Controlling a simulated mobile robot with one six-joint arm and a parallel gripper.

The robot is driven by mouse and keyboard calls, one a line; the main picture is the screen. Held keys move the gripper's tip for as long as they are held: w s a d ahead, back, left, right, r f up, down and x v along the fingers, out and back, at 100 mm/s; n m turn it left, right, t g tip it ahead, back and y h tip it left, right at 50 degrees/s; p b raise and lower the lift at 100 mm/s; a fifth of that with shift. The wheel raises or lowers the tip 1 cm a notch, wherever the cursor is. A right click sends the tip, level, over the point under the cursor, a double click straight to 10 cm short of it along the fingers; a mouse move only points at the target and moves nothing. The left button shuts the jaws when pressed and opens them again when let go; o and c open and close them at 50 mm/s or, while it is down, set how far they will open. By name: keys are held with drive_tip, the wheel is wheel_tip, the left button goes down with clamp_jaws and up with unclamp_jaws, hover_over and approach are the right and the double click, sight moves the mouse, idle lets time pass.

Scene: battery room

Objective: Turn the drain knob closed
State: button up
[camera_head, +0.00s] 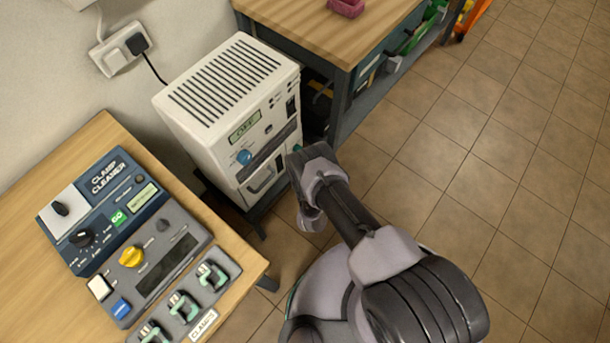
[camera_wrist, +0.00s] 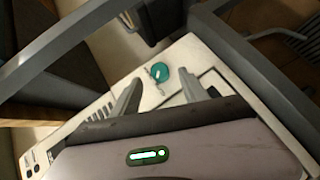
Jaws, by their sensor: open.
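A white machine (camera_head: 225,85) with a slotted top stands on a low stand, with a display and controls on its front. A round teal knob with a pale pointer mark (camera_wrist: 160,73) shows in the wrist view on the machine's white panel. A bit of teal (camera_head: 297,148) shows beside my wrist in the head view; I cannot tell if it is the same knob. My gripper (camera_wrist: 162,79) is open and empty, its fingers apart to the left and right of the knob in the picture. I cannot tell whether they touch it. The head view hides the fingertips.
A blue knob (camera_head: 244,157) and a handle (camera_head: 262,179) are on the machine's front. A wooden bench (camera_head: 320,25) stands behind it at upper right. A clamp cleaner (camera_head: 108,205) sits on a table at left. Tiled floor (camera_head: 470,150) at right is clear.

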drive_tip(key=p+v, duration=0.3)
drive_tip(key=v, duration=1)
